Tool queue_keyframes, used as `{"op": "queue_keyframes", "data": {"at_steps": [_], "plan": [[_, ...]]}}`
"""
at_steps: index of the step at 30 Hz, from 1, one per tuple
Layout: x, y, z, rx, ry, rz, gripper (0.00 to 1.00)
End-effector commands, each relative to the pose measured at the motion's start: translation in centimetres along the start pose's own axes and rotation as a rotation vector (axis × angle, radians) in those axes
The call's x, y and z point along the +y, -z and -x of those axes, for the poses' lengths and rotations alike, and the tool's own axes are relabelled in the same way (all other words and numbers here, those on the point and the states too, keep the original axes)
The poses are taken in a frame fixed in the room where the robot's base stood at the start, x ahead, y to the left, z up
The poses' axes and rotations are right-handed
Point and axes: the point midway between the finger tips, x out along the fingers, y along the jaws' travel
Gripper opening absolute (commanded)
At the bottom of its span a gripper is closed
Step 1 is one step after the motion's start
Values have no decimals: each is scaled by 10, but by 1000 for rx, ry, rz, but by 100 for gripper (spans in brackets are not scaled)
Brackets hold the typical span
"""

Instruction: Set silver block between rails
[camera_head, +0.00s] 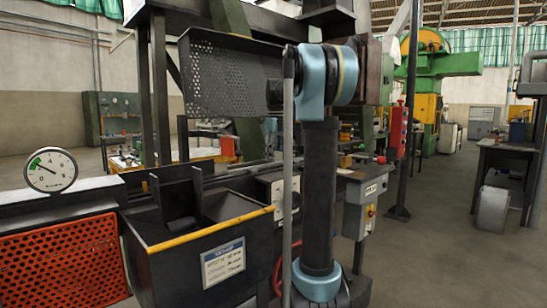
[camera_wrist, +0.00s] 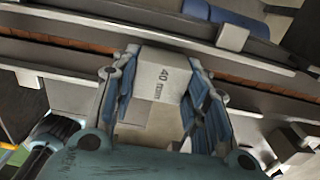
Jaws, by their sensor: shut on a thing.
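Behind the block, two long grey rails run across the picture, an upper rail (camera_wrist: 105,22) and a lower rail (camera_wrist: 55,72). A brown strip shows between them. The block's far end overlaps the rails in the picture; whether it touches them I cannot tell. In the head view my arm blocks the sight of the gripper and block, and the rails cannot be made out.
In the wrist view a small pale block-like part (camera_wrist: 232,37) stands by the upper rail, near a blue cylinder (camera_wrist: 198,9). In the head view a perforated guard (camera_head: 222,75), a dark bin (camera_head: 165,262) and a control box (camera_head: 365,208) stand close to my arm. Open floor lies at right.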

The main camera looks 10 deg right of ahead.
Motion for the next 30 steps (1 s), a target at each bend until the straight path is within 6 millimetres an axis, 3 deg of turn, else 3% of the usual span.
{"op": "queue_keyframes", "data": {"at_steps": [15,16,18,30], "plan": [[0,0,-6,0,0,0,10],[0,0,-6,0,0,0,48],[0,0,-6,0,0,1,64],[0,0,-4,0,0,1,65]]}}
